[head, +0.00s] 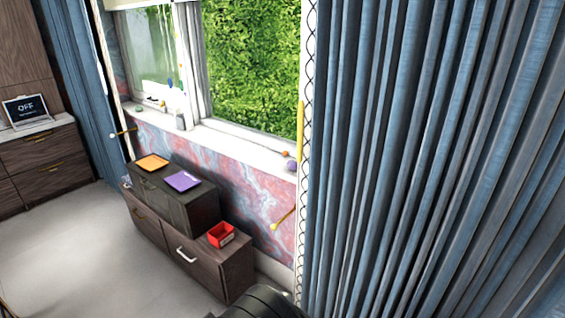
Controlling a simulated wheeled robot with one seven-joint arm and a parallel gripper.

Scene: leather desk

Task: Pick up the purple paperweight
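A small rounded purple object (291,166), which looks like the paperweight, sits at the right end of the white window sill, close to the window frame. It is small in view, and its exact shape is hard to tell. A flat purple item (183,181), like a tray or folder, lies on top of the dark cabinet below the window. A dark rounded part at the bottom edge looks like part of my own arm. My gripper's fingers do not show.
An orange flat item (152,162) lies beside the purple one on the dark cabinet (188,211). A red open box (221,235) stands on the lower wooden cabinet (239,267). Small things stand at the sill's left. Blue curtains (430,150) fill the right. Grey floor (75,255) is clear at left.

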